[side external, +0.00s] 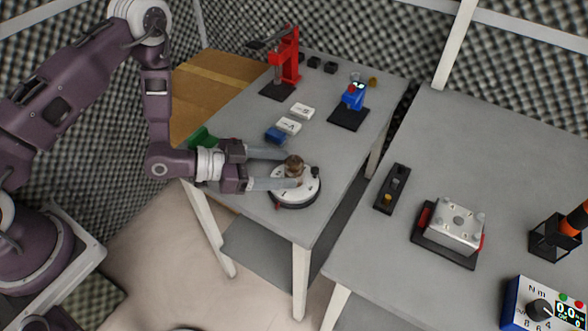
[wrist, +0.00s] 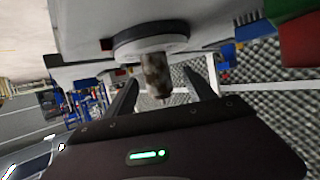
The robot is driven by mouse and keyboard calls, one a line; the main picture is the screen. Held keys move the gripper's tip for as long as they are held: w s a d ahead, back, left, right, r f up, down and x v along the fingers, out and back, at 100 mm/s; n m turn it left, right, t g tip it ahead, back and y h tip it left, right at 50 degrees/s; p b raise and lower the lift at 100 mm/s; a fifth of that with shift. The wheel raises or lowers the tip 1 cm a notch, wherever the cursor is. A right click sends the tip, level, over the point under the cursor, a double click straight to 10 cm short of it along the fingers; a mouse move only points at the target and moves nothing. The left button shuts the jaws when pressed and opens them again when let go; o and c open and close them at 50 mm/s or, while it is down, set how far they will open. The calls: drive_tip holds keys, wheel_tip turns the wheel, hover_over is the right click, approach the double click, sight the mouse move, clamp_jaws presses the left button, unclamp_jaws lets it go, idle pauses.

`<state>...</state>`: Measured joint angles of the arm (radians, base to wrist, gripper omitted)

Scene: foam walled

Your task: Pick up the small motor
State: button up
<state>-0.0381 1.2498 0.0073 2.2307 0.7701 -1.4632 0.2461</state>
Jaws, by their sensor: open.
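The small motor (side external: 294,166) is a brownish cylinder standing on a round white turntable (side external: 308,191) with a dark base, on the left table. My gripper (side external: 282,168) reaches in level from the left with its two fingers spread. The motor stands between the fingers near their tips, with one finger on its far side and one on its near side. In the wrist view the motor (wrist: 156,74) also shows between the open fingers, against the turntable (wrist: 150,40). I cannot tell whether either finger touches it.
White cards (side external: 289,126), a blue block (side external: 275,135) and a green piece (side external: 202,138) lie on the left table. A red press (side external: 286,55) and a blue device (side external: 353,96) stand farther back. The right table holds a metal block fixture (side external: 456,226). A gap separates the tables.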

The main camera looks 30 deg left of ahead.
sight(306, 178)
drive_tip(key=x, duration=0.6)
drive_tip(key=shift+d+r, duration=0.25)
clamp_jaws()
